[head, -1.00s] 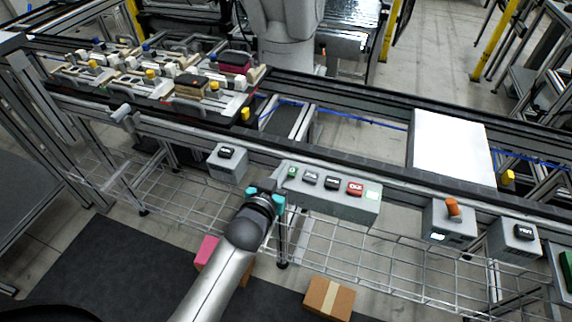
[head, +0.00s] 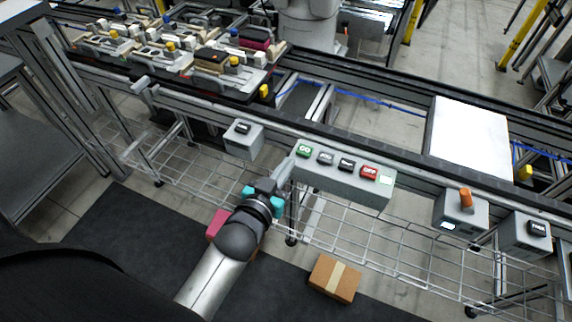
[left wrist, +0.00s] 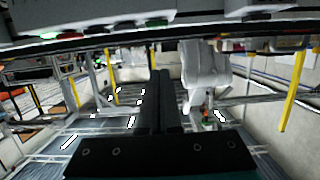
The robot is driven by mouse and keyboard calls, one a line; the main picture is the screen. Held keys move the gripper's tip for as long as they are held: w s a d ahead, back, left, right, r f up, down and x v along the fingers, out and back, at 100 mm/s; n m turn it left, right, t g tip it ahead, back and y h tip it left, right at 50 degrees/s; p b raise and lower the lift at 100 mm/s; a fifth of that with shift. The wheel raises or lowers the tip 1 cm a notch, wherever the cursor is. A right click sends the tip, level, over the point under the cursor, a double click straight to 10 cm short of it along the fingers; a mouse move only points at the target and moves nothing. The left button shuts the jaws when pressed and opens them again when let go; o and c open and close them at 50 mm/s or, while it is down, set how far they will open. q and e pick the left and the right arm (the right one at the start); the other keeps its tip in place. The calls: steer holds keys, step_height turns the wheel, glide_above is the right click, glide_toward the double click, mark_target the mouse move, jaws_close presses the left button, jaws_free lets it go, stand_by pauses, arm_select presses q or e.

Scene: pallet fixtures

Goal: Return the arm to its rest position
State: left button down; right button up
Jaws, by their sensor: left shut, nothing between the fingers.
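My left arm comes in from the bottom of the head view. Its left gripper (head: 283,173) has teal parts at its base and is shut and empty. The fingers point up toward the left end of a grey button box (head: 343,185), which has green, black and red buttons. I cannot tell whether the fingertips touch the box. In the left wrist view the dark fingers of the gripper (left wrist: 160,85) lie together with nothing between them. My right gripper is not in view.
A wire mesh shelf (head: 400,235) hangs below the conveyor rail. A cardboard box (head: 335,279) and a pink box (head: 216,225) lie low nearby. A small grey box (head: 242,140) and an orange-knob box (head: 460,212) flank the button box. Dark mat (head: 130,235) lies clear at left.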

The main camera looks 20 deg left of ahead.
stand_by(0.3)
arm_select(q)
steer(key=s+d+f+m+g+b, duration=0.1)
steer(key=s+f+g+b, duration=0.3)
steer(key=f, duration=1)
steer(key=s+f+g, duration=0.3)
steer(key=s+f, duration=0.4)
steer(key=f, duration=0.6)
steer(key=s+a+f+g+b, duration=0.1)
steer(key=s+a+f+g, duration=0.1)
steer(key=s+f, duration=0.7)
steer(key=s+a+f+m+g+b, duration=0.1)
steer(key=s+a+f+g+b, duration=0.1)
steer(key=s+f+g, duration=0.3)
steer(key=s+f, duration=0.4)
steer(key=s, duration=0.7)
steer(key=shift+a+y, duration=0.2)
steer(key=shift+y, duration=0.1)
